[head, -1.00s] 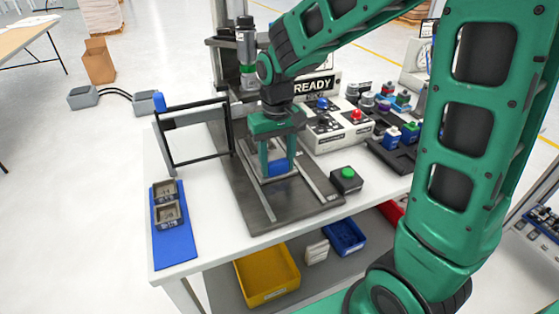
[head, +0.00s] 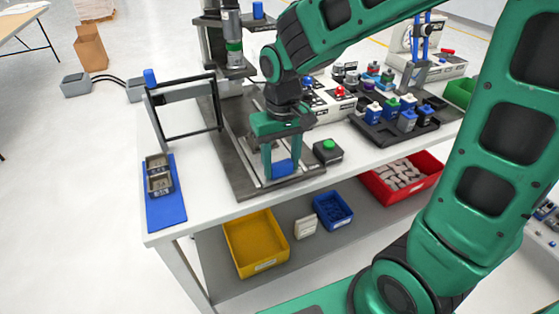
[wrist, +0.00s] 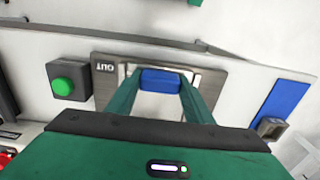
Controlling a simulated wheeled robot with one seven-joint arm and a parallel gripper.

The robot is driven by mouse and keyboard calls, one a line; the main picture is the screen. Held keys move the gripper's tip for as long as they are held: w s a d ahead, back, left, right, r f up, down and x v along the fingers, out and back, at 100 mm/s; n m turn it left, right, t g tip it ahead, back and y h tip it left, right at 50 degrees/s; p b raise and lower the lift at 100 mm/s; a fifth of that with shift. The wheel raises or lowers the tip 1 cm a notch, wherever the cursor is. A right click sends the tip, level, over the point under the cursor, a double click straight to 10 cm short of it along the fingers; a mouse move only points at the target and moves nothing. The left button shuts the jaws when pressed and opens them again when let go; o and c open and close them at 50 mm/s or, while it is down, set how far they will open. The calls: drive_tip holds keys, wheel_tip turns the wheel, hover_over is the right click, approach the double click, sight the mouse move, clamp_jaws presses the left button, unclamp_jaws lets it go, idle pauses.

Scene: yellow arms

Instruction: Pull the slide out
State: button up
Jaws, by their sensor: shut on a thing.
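The slide's blue handle (head: 284,170) is near the front end of a dark base plate (head: 232,165) with light rails, on the white bench. My green gripper (head: 281,160) points down, with its two fingers shut on the handle from both sides. My gripper hides much of the slide behind the handle.
A black box with a green button (head: 328,150) stands right of the plate. A yellow bin (head: 256,243) and blue bin (head: 333,210) sit on the lower shelf.

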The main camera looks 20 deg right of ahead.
drive_tip(key=o, duration=1.5)
drive_tip(key=shift+s, duration=0.3)
drive_tip(key=shift+w+r, duration=0.15)
drive_tip(key=shift+r, duration=0.3)
wheel_tip(320, 180, up, 10)
drive_tip(key=shift+d+f, duration=0.1)
drive_tip(key=s+d+f+m, duration=0.3)
drive_tip(key=s+d, duration=0.6)
drive_tip(key=d, duration=0.2)
drive_tip(key=s+d+f+m, duration=0.3)
drive_tip(key=s+d+m, duration=0.1)
drive_tip(key=s+d, duration=0.6)
drive_tip(key=shift+d, duration=0.45)
